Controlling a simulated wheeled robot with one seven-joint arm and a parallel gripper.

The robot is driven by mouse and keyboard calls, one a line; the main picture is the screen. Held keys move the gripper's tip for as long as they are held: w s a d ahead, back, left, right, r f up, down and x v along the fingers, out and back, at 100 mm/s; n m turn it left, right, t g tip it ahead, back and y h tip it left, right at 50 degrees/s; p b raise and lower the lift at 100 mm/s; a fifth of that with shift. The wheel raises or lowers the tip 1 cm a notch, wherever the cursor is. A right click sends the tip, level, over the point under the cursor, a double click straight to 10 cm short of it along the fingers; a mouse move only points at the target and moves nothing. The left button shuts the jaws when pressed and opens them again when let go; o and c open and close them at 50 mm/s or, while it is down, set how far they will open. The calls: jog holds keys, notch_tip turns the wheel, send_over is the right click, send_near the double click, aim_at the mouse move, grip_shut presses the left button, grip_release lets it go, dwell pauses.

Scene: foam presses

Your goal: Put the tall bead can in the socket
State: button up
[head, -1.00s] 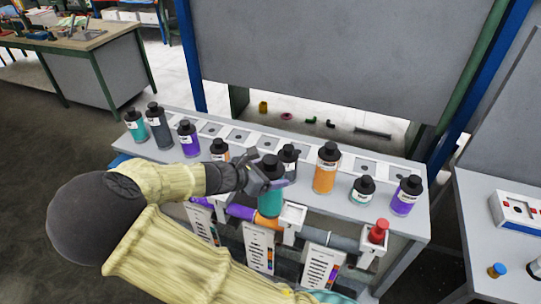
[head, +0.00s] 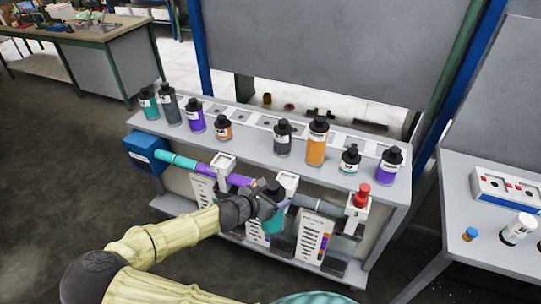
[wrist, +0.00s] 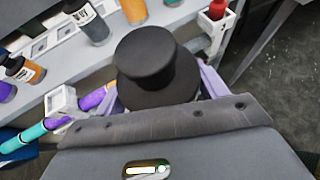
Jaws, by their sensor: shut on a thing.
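My gripper (head: 268,207) is shut on a teal can (head: 273,224) with a black cap, roughly upright. It holds the can in front of the bench, close to the middle white bracket socket (head: 287,181); whether they touch I cannot tell. The can's label is hidden. In the wrist view the can's black cap (wrist: 146,66) fills the middle between my fingers and hides its body. Another white socket (head: 223,164) is to the left, also in the wrist view (wrist: 62,103). A third socket (head: 357,206) at right carries a red-topped piece (head: 361,193).
Several black-capped cans stand along the bench top, among them an orange one (head: 317,146) and a purple one (head: 389,168). Teal and purple pipes (head: 175,159) run along the bench front, with white label cards (head: 314,235) below. A side table (head: 480,240) stands at right.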

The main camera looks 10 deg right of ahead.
jog(key=f+n+t+y, duration=0.1)
jog(key=f, duration=0.1)
jog(key=w+f+n+t+y, duration=0.1)
jog(key=f+n, duration=0.1)
jog(key=f, duration=0.1)
jog(key=f+n+t+y, duration=0.1)
jog(key=f, duration=0.1)
jog(key=shift+w+d+f+n+y, duration=0.15)
jog(key=shift+w+f+n+y, duration=0.15)
jog(key=shift+n, duration=0.1)
jog(key=shift+w+d+f+n+t+y, duration=0.15)
jog(key=shift+w+f+n+t+y, duration=0.1)
jog(key=shift+f+n+t+y, duration=0.4)
jog(key=shift+w+d+f+n+y, duration=0.1)
jog(key=shift+w+d+n+y, duration=0.1)
jog(key=shift+n+y, duration=0.6)
jog(key=shift+f+n+t+y, duration=0.1)
jog(key=shift+n+t+y, duration=0.15)
jog(key=shift+n+y, duration=0.55)
jog(key=shift+s+d+n+y, duration=0.15)
jog(key=shift+n+y, duration=0.4)
jog(key=shift+y, duration=0.2)
jog(key=shift+r+n+y, duration=0.2)
jog(key=shift+n+y, duration=0.1)
jog(key=shift+s, duration=0.1)
